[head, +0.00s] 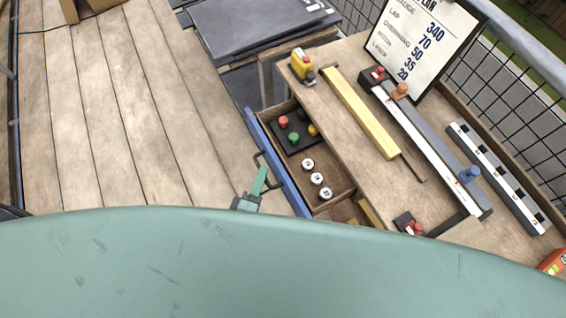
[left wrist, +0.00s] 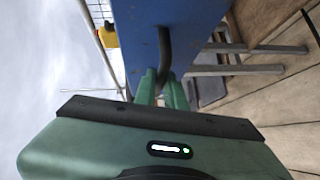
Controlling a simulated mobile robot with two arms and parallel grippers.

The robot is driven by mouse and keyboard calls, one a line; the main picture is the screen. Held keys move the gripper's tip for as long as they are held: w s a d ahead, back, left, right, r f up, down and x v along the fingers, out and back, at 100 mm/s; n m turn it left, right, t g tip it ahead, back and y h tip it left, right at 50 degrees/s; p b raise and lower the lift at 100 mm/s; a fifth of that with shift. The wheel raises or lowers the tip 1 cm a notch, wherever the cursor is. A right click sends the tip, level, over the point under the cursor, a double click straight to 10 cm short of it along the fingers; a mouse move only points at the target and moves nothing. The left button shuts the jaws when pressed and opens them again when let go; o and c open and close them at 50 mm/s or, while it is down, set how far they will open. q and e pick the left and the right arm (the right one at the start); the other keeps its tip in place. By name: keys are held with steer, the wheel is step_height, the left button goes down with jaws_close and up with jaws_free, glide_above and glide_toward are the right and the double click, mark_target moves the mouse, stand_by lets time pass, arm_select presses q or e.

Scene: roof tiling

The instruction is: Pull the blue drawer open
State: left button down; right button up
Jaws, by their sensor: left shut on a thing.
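The blue drawer (head: 280,160) stands partly open from the wooden bench, with its inside showing. Its dark handle (head: 257,156) is on the blue front face. My left gripper (head: 262,172) is shut on this handle, outside the drawer front. In the left wrist view the green fingers (left wrist: 161,88) close around the dark handle (left wrist: 165,50), in front of the blue drawer face (left wrist: 138,35). My right gripper is not in view. A large green part of my own body hides the lower part of the head view.
The drawer holds a black tray (head: 292,147) with coloured knobs and three white round pieces (head: 313,178). On the bench top (head: 345,130) lie a yellow bar (head: 360,113), a long rail (head: 430,145) and a yellow tool (head: 302,67). A number board (head: 420,45) stands behind. The plank floor (head: 130,110) at left is clear.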

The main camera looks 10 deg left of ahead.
arm_select(q)
steer(key=s+a, duration=0.4)
steer(key=a, duration=0.1)
steer(key=shift+s+a, duration=0.15)
steer(key=shift+a, duration=0.25)
steer(key=c, duration=1.5)
jaws_free()
steer(key=b+v, duration=0.1)
steer(key=v, duration=0.7)
steer(key=shift+f, duration=0.1)
